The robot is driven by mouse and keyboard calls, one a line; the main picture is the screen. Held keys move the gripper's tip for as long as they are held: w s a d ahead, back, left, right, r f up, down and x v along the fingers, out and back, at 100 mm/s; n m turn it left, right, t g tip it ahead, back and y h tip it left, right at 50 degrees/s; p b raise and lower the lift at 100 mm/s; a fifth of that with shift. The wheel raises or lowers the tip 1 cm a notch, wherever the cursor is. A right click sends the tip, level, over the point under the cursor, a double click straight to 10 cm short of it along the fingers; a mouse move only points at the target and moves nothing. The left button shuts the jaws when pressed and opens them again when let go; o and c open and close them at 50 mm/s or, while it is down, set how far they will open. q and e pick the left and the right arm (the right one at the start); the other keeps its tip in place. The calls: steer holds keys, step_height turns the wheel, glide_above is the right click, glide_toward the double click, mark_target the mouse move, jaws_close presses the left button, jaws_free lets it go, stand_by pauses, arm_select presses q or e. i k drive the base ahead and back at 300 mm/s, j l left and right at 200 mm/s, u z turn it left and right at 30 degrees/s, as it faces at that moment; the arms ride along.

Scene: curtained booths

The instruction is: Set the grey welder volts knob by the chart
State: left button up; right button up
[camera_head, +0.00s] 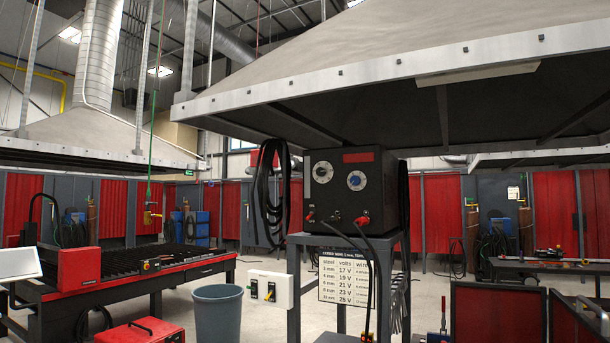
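The welder (340,200) is a dark box on a grey stand under the large hood. A grey knob (322,172) on a pale dial sits at the left of its face; a blue knob (356,180) sits to the right. I cannot read where either knob points. The chart (343,283) hangs below on the stand, with columns for steel, volts and wire. Its volts rows read 17, 19, 21, 23 and 25 V; the title and wire column are too small, and a black cable crosses its right side. Neither gripper is in view.
A red-framed cutting table (140,275) stands at left, with a red case (140,332) in front. Black cables hang beside the welder.

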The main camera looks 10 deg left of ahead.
mark_target(322, 172)
steer(key=j+z, duration=0.4)
steer(key=j, duration=1.75)
steer(key=i+j+z, duration=0.15)
steer(key=j, duration=0.2)
steer(key=i+j+z, duration=0.1)
steer(key=i+j, duration=0.15)
steer(key=i+j+z, duration=0.15)
steer(key=j, duration=0.35)
